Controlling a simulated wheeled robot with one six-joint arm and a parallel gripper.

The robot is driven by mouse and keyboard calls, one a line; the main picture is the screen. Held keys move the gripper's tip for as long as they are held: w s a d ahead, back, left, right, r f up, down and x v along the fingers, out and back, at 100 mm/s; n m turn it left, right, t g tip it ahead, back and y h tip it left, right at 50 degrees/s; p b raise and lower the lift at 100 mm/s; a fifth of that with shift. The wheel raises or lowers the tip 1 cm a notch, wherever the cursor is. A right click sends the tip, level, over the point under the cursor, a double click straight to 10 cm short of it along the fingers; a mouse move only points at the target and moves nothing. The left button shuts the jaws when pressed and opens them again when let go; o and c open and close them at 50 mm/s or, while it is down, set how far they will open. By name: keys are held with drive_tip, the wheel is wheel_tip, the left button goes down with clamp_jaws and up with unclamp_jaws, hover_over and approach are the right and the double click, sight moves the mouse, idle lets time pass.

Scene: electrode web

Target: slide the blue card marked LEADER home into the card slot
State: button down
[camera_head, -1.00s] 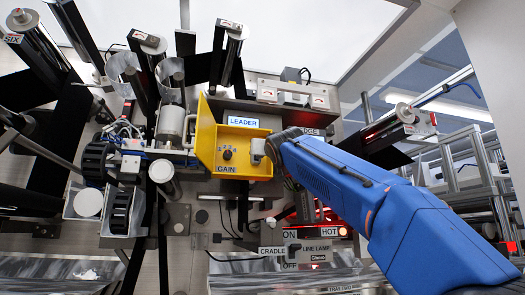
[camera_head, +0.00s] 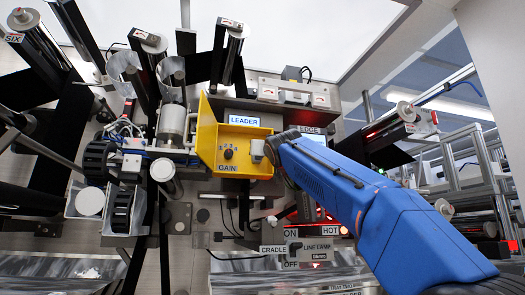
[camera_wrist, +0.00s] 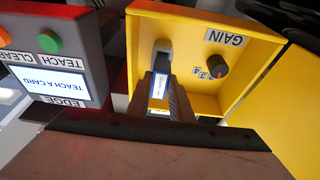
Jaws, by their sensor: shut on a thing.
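My gripper (camera_head: 259,152) is at the right side of an open yellow box, and its tip reaches inside. In the wrist view, my gripper (camera_wrist: 163,68) is shut on a small blue-edged card (camera_wrist: 161,84) with a white label; its lettering is too small to read. A LEADER label (camera_head: 242,121) shows at the top of the yellow box (camera_head: 206,140). The wrist view also shows the yellow box (camera_wrist: 210,20). The card slot is hard to make out, and I cannot tell how far in the card sits.
A GAIN knob (camera_head: 228,153) stands inside the yellow box, close to my gripper. A grey EDGE unit (camera_wrist: 75,55) with green and orange buttons and a TEACH A CARD screen is beside the fingers. Rollers and black web (camera_head: 75,120) crowd the left.

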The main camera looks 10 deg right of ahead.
drive_tip(key=shift+w, duration=1.05)
drive_tip(key=c, duration=1.5)
unclamp_jaws()
drive_tip(key=shift+s, duration=0.1)
drive_tip(key=v, duration=1.7)
drive_tip(key=shift+f, duration=0.15)
